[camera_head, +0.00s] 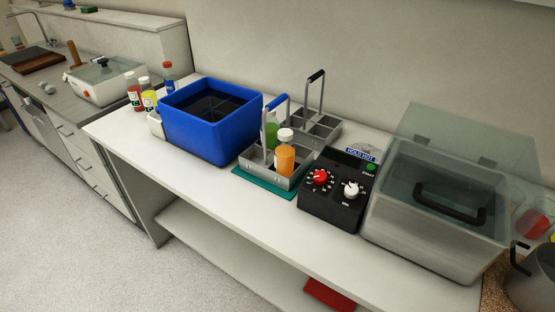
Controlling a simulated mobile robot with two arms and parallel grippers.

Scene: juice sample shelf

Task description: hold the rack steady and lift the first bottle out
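A grey metal rack (255,165) with an upright blue-topped handle (276,102) stands on a teal mat (254,184) in the middle of the bench. An orange bottle (285,158) with a white cap stands upright in the rack's front right part. A green bottle (270,130) stands in the rack behind it, partly hidden by the handle. The rack's inner dividers are mostly hidden. Neither of my grippers shows in the head view.
A blue tub (205,134) stands left of the rack; an empty divided rack (318,132) with a black-topped handle stands behind. A black control box (335,208) and a lidded steel bath (424,235) stand right. Several bottles (148,94) stand far left. The bench's front strip (195,178) is clear.

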